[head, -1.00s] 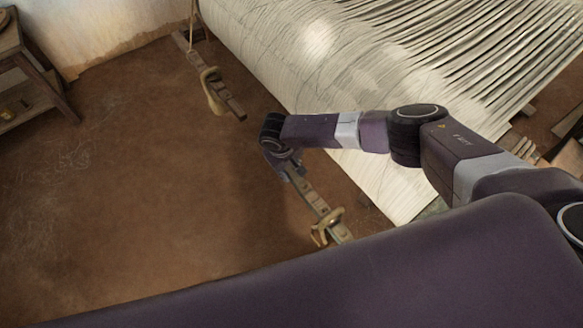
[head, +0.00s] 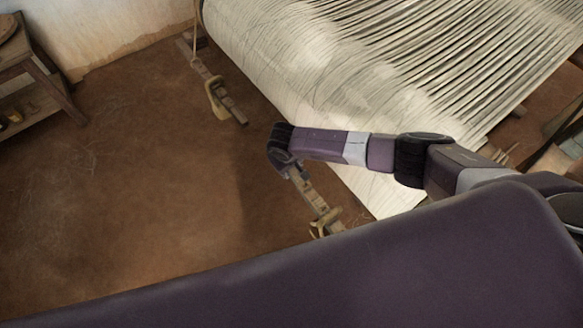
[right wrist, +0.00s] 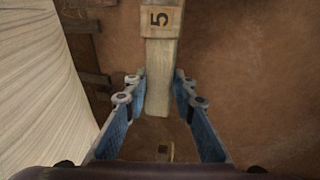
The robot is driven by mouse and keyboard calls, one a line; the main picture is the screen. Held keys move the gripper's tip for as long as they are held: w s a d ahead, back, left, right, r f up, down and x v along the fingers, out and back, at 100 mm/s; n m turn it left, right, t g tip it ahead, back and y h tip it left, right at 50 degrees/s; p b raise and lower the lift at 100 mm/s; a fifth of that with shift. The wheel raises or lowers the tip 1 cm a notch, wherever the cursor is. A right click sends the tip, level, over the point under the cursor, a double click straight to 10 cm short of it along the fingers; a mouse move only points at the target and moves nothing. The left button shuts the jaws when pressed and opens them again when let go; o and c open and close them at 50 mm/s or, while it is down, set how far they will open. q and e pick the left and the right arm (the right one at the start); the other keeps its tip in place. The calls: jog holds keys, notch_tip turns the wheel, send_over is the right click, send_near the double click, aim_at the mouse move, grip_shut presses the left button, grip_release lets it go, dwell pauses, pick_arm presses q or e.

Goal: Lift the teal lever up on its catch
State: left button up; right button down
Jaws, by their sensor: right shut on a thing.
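No teal colour shows on any lever. In the right wrist view a pale wooden bar (right wrist: 161,70) with a plate marked 5 (right wrist: 160,19) reaches between the blue-padded fingers of my right gripper (right wrist: 158,98). The gripper is shut on this bar near its free end. In the head view my right gripper (head: 286,163) is at the upper end of a notched wooden piece (head: 308,193), beside the loom. A tan catch-like loop (head: 325,222) sits at that piece's lower end. The fingertips are hidden there. My left gripper is not in view.
The loom's pale warp sheet (head: 300,85) lies close on the right of the gripper. A second notched wooden piece (head: 231,108) with a tan loop (head: 215,97) lies farther back. A wooden stand (head: 45,70) is at the far left. The brown floor (head: 140,190) between is clear.

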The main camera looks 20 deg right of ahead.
jog(key=c, duration=1.6)
grip_release()
jog(key=shift+a, duration=0.15)
jog(key=v, duration=1.2)
